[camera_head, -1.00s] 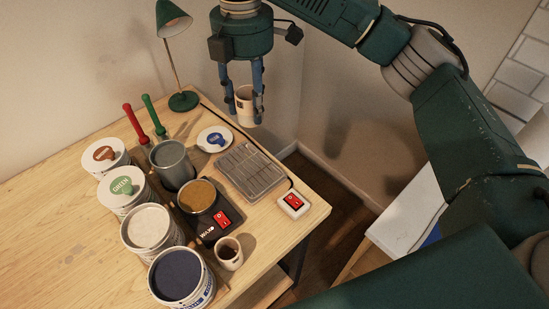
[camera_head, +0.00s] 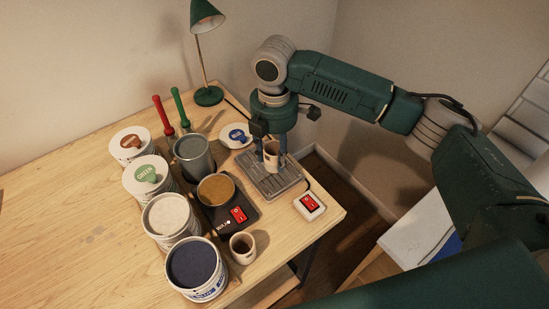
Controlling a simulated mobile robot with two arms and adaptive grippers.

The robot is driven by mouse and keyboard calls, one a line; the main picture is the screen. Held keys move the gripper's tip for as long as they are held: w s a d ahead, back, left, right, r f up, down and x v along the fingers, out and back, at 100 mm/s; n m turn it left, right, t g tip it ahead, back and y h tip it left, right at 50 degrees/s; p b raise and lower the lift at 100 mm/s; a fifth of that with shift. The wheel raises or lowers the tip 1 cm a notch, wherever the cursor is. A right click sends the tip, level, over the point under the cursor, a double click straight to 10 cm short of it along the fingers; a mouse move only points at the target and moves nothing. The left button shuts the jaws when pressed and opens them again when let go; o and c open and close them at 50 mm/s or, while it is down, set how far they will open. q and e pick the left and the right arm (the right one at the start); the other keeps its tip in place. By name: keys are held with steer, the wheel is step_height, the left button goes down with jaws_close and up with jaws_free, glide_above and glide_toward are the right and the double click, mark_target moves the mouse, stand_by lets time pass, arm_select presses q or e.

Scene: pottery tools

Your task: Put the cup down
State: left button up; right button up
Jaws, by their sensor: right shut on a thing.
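A small white cup (camera_head: 271,158) with a dark inside is between the fingers of my right gripper (camera_head: 271,157). The gripper points straight down and is shut on the cup. The cup is upright, over the grey slatted tray (camera_head: 284,186) near the table's right edge. I cannot tell whether the cup's base touches the tray. A second small cup (camera_head: 242,248) with dark contents stands at the front of the table. My left gripper is not in view.
Left of the tray stand a grey metal pot (camera_head: 193,158), a brown-filled pot (camera_head: 216,189) on a black unit with a red switch, and several paint tubs (camera_head: 168,217). A red-switch box (camera_head: 309,205) sits right of the tray. A green lamp (camera_head: 208,95) stands behind. The left tabletop is clear.

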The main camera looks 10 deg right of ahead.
mark_target(275, 161)
step_height(275, 161, down, 2)
steer(key=shift+f, duration=0.25)
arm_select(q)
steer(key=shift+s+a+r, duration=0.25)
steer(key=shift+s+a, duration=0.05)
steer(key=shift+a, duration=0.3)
arm_select(e)
steer(key=shift+f, duration=0.25)
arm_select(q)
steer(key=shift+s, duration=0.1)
arm_select(e)
steer(key=shift+f, duration=0.1)
steer(key=o, duration=1.2)
arm_select(q)
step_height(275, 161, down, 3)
steer(key=b, duration=0.2)
steer(key=shift+b, duration=0.35)
arm_select(e)
step_height(275, 161, up, 12)
steer(key=shift+r, duration=0.15)
